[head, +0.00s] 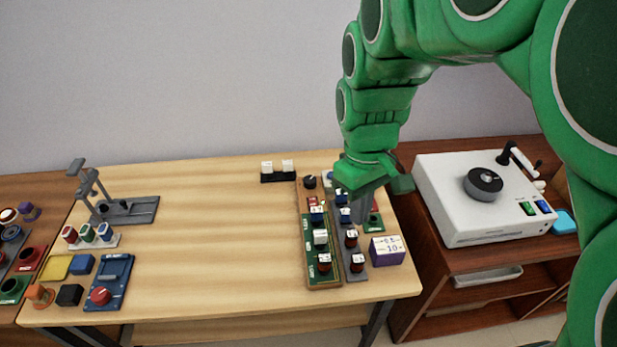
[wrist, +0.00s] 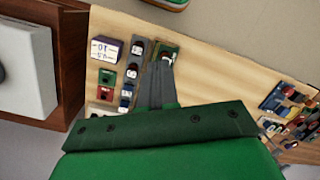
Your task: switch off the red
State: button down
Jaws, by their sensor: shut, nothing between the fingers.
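My gripper (head: 358,211) is over the switch panels at the right end of the wooden table; in the wrist view its grey fingers (wrist: 156,78) are together and empty. Below are a brown-edged board (head: 323,284) with green and red plates and a grey strip (head: 355,277) with several small switches. My gripper hides part of these panels, and I cannot tell whether it touches a switch. A red switch (head: 68,234) stands on a pale stand at the table's left. A red knob (head: 100,296) sits on a blue box there. I cannot tell which red thing is meant.
A purple box (head: 387,251) stands right of the panels. A white turntable (head: 462,219) is on the brown cabinet at right. A grey stand (head: 128,210) is at back left. The table's middle (head: 210,250) is clear.

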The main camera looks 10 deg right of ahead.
jog(key=w+a+f+n, duration=0.1)
jog(key=w+f+n, duration=0.15)
jog(key=w, duration=0.55)
jog(key=w+a+f+n, duration=0.2)
jog(key=w+n, duration=0.2)
jog(key=w, duration=0.4)
jog(key=n, duration=0.6)
send_over(313, 205)
jog(key=w, duration=0.3)
notch_tip(313, 205, down, 7)
jog(key=shift+s, duration=0.2)
jog(key=shift+f, duration=0.15)
jog(key=f, duration=0.4)
jog(key=s+f, duration=0.1)
jog(key=f, duration=0.3)
jog(key=s+f, duration=0.1)
jog(key=f, duration=0.4)
jog(key=shift+f, duration=0.35)
